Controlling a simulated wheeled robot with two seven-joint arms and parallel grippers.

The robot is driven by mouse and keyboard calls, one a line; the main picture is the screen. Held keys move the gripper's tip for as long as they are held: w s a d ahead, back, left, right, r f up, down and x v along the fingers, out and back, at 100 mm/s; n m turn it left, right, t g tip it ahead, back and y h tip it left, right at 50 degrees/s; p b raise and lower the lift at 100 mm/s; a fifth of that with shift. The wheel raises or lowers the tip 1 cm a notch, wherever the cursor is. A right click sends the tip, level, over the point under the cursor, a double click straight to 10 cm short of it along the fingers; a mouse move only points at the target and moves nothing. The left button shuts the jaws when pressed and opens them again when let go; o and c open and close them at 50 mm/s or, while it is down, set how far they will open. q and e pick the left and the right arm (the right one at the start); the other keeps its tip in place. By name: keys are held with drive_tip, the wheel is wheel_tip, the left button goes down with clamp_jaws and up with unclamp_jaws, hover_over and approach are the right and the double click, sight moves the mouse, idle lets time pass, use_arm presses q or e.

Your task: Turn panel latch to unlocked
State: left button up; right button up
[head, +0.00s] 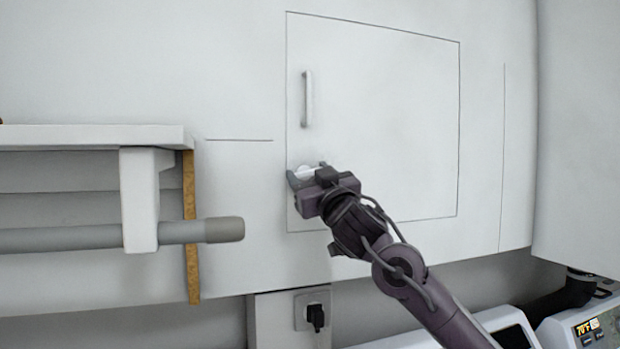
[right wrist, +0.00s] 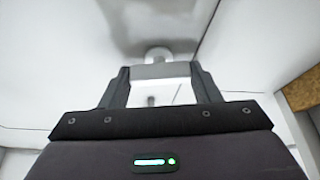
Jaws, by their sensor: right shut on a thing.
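The panel (head: 400,130) is a white square door outlined in the wall, with a vertical handle (head: 308,99) at its upper left. The panel latch (head: 306,172) is a small white piece at the panel's lower left, mostly hidden by my right gripper. My right gripper (head: 308,175) is at the latch, its two fingers on either side of it. In the right wrist view, the fingers are shut on the latch's pale bar (right wrist: 160,71), with its round base (right wrist: 158,54) behind. I cannot tell which way the latch is turned. My left gripper is not in view.
A shelf (head: 90,137) with a grey rail (head: 70,238) juts out at the left. A socket with a black plug (head: 316,317) is below the panel. A device with a lit display (head: 588,327) stands at lower right.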

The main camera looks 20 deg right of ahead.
drive_tip(key=n+y, duration=0.1)
drive_tip(key=n, duration=0.3)
drive_tip(key=shift+g+y+p, duration=0.3)
drive_tip(key=shift+y, duration=0.1)
drive_tip(key=n+g+y+p, duration=0.1)
drive_tip(key=n, duration=0.2)
drive_tip(key=n+g+y+p, duration=0.1)
drive_tip(key=n, duration=0.2)
drive_tip(key=shift+d+r, duration=0.1)
drive_tip(key=shift+r, duration=0.1)
drive_tip(key=n+g+p, duration=0.1)
drive_tip(key=n, duration=0.1)
drive_tip(key=n+y+p, duration=0.1)
drive_tip(key=n+p, duration=0.1)
drive_tip(key=n, duration=0.1)
drive_tip(key=shift+g, duration=0.4)
drive_tip(key=shift+n+g+p, duration=0.7)
drive_tip(key=shift+n+p, duration=0.6)
drive_tip(key=shift+n, duration=0.5)
drive_tip(key=shift+f, duration=0.1)
drive_tip(key=o, duration=1)
